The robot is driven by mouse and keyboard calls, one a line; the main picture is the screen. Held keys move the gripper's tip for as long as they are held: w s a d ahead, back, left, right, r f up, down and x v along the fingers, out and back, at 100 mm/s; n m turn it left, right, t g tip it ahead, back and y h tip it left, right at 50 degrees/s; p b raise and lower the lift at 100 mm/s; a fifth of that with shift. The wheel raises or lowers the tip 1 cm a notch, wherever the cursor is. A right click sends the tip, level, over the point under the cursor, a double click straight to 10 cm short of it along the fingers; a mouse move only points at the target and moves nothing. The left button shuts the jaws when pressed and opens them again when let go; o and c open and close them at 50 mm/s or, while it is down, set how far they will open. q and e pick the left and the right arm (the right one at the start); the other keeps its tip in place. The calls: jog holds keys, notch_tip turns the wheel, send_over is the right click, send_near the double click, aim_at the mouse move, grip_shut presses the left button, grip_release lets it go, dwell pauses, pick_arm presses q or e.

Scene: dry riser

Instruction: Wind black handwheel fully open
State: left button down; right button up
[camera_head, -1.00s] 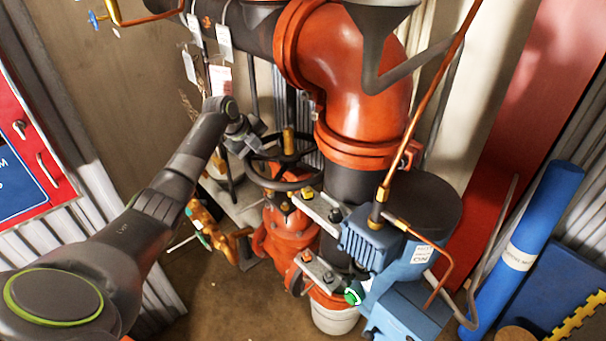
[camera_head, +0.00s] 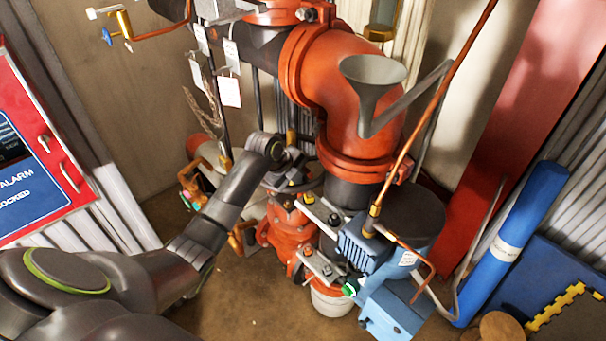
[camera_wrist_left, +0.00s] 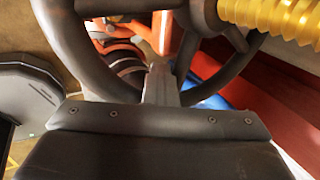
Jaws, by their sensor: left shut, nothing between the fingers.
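The black handwheel (camera_head: 312,183) sits on the red valve (camera_head: 288,228) below the large red pipe elbow, partly hidden by my left wrist in the head view. My left gripper (camera_head: 292,172) is shut and empty, over the wheel's near-left part. In the left wrist view, the dark rim (camera_wrist_left: 68,50) curves around my narrow shut fingers (camera_wrist_left: 160,85), which reach in among the spokes. I cannot tell whether they touch the rim. The yellow threaded stem (camera_wrist_left: 270,20) crosses that view's upper right. My right gripper is not in view.
A blue unit (camera_head: 362,245) with a copper pipe (camera_head: 430,115) stands right of the valve. A grey funnel (camera_head: 373,75) hangs in front of the red elbow (camera_head: 345,95). A red alarm cabinet (camera_head: 45,150) is at left. The floor (camera_head: 235,300) in front is clear.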

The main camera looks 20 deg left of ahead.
pick_arm(q)
jog(key=shift+w+d+r, duration=0.1)
jog(key=shift+w+d, duration=0.7)
jog(key=shift+d, duration=0.3)
jog(key=shift+s+a+r+p, duration=0.35)
jog(key=shift+s+a+p, duration=0.05)
jog(key=shift+p, duration=0.2)
notch_tip(320, 180, up, 5)
jog(key=p, duration=0.4)
jog(key=shift+s+a+f, duration=0.1)
jog(key=shift+f, duration=0.1)
